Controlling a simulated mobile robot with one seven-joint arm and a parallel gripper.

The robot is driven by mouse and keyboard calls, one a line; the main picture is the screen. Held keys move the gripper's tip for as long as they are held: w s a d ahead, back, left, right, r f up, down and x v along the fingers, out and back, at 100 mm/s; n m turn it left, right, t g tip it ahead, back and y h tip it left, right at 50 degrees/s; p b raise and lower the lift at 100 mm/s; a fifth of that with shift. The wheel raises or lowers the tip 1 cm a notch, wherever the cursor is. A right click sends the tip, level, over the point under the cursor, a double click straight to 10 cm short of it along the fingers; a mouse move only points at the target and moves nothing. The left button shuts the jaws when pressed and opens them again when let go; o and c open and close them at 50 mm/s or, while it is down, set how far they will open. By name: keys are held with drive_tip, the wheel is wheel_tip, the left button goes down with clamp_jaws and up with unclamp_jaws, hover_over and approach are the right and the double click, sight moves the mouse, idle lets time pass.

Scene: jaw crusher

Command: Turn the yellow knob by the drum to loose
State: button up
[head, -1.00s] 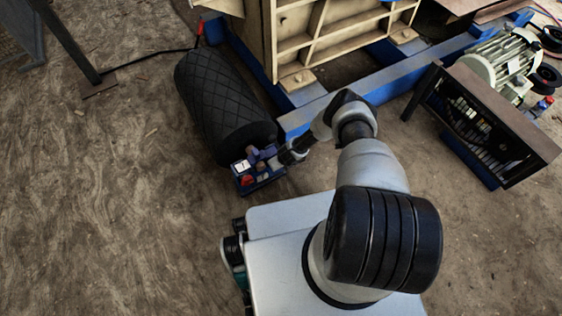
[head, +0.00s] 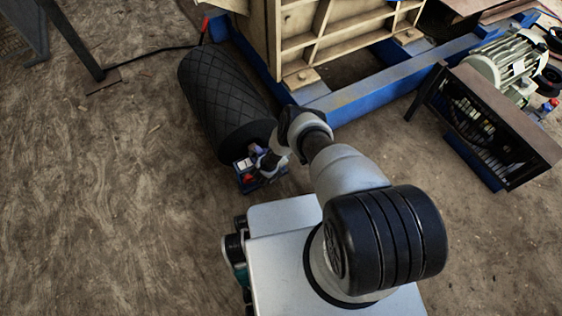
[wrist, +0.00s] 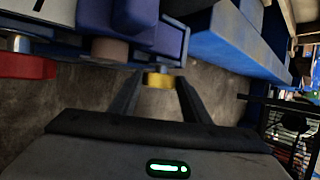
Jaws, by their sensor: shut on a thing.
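The black drum (head: 215,90), with a diamond-patterned cover, lies on the dirt floor in the head view. At its near end is a small blue unit (head: 243,187) with a red part and a white label. The yellow knob (wrist: 159,80) shows small in the wrist view, below the blue housing. My gripper (wrist: 159,84) has a dark finger on each side of the knob and is shut on it. In the head view my wrist covers the knob and most of the blue unit. The knob's marking cannot be read.
A blue beam (head: 385,80) of the crusher frame runs behind my arm, with a tan ribbed body (head: 345,40) above it. A brown guard box (head: 505,120) and a pale motor (head: 500,60) stand at right. Open dirt floor lies at left.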

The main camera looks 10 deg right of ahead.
drive_tip(key=shift+w, duration=0.1)
drive_tip(key=o, duration=1)
drive_tip(key=shift+o, duration=0.2)
drive_tip(key=p+v, duration=0.7)
drive_tip(key=v, duration=1)
drive_tip(key=shift+r, duration=0.2)
drive_tip(key=shift+a, duration=0.1)
